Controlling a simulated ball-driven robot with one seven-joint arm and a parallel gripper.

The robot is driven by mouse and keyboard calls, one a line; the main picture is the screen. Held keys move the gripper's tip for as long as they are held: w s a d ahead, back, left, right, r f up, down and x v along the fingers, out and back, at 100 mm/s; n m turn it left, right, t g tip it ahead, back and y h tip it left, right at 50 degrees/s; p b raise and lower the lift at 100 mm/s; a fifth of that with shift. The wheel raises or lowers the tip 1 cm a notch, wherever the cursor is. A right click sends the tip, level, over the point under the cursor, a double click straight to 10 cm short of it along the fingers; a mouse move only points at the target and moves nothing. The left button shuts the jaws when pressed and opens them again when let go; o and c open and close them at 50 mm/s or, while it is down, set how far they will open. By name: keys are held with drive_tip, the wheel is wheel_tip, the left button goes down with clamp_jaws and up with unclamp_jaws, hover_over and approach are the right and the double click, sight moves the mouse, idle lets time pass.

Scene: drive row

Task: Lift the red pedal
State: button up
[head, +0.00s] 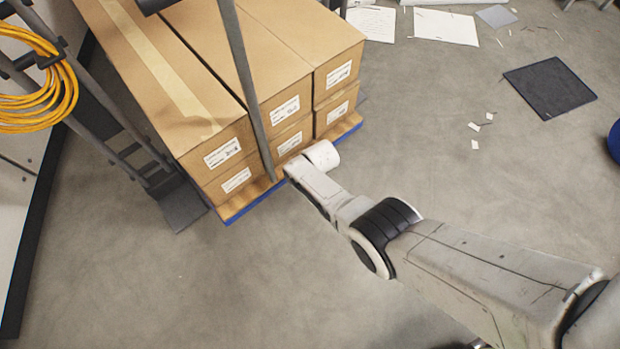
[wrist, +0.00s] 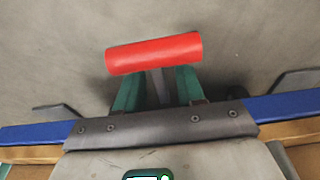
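The red pedal (wrist: 153,53) is a red cylinder lying nearly level across the upper middle of the wrist view, tilted slightly up to the right. A grey stem runs from it toward my gripper. My gripper (wrist: 157,82) is open, with its two green fingers one on each side of the grey stem. Gaps show between the stem and both fingers. The fingertips end at the near edge of the pedal; I cannot tell whether they touch it. In the head view the pedal and fingers are hidden behind the end of my arm and the pallet.
Stacked cardboard boxes (head: 240,150) stand on a blue-edged pallet (head: 235,210), close to my arm's end. A grey bar (head: 244,80) rises in front of them. A hand truck (head: 180,200) stands left. Papers (head: 445,27) and a dark mat (head: 551,87) lie on the floor.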

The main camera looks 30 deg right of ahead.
drive_tip(key=p+v, duration=0.9)
drive_tip(key=v, duration=0.1)
drive_tip(key=shift+r, duration=0.4)
idle(0.4)
